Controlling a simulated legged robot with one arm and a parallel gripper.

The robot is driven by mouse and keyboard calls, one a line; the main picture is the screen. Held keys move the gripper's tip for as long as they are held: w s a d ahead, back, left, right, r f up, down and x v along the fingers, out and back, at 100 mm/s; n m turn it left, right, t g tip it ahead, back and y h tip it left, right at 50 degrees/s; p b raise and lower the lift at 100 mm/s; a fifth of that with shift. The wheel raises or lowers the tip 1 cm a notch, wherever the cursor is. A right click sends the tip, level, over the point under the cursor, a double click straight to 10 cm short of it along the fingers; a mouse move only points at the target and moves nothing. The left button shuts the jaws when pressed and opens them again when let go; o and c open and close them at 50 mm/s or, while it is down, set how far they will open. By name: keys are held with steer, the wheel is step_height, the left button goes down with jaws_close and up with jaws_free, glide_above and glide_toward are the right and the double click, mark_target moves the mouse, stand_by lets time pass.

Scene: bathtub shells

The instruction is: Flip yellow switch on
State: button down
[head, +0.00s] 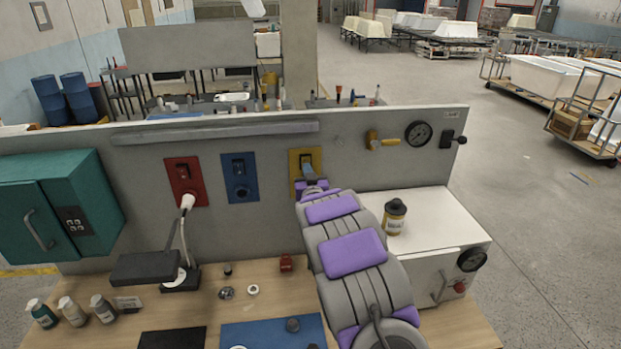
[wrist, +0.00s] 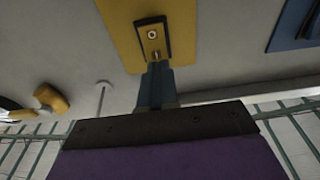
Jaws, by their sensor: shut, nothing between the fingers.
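The yellow switch (head: 317,157) is a yellow plate with a dark toggle housing, mounted on the grey panel right of the blue switch. It fills the top middle of the wrist view (wrist: 187,35), where its dark frame and a small round fitting show. My gripper (head: 309,172) is at the lower part of this plate, with its fingers shut and empty. In the wrist view the fingertips (wrist: 157,70) overlap the lower edge of the dark frame. Whether they touch the toggle I cannot tell, and the toggle's position is partly hidden by the fingers.
A red switch (head: 183,170) with a plug and a blue switch (head: 240,190) sit to the left. A yellow-handled valve (head: 382,141) and a gauge (head: 418,133) are to the right. A yellow-black canister (head: 395,218) stands on a white box (head: 440,225) beside my arm.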

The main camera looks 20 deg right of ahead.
steer(key=shift+x, duration=1.1)
steer(key=shift+d, duration=0.5)
